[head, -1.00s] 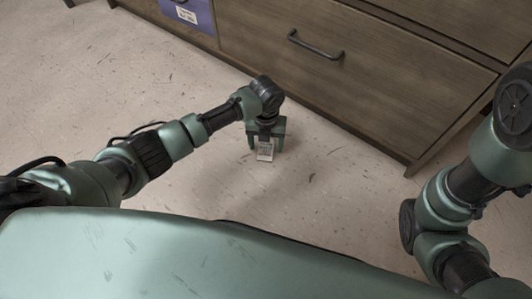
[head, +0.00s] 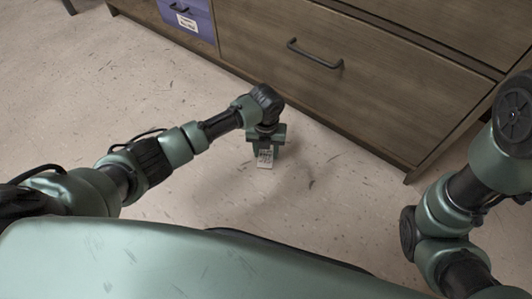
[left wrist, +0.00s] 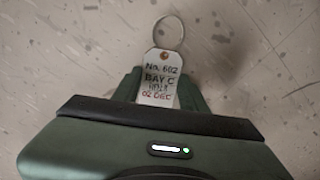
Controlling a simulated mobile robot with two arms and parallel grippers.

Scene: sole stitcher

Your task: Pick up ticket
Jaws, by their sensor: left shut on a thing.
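The ticket (left wrist: 160,75) is a pale tag with a metal ring at its far end and printed text reading "No. 602", "BAY C" and "02 DEC". Whether the ticket touches the floor I cannot tell. My right arm shows at the right of the head view, but its gripper is out of view.
A brown wooden drawer cabinet (head: 340,90) with a dark handle (head: 315,54) stands just beyond my left gripper. A purple drawer front (head: 187,18) with a white label is at the upper left. The speckled floor (head: 80,100) around the gripper is clear.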

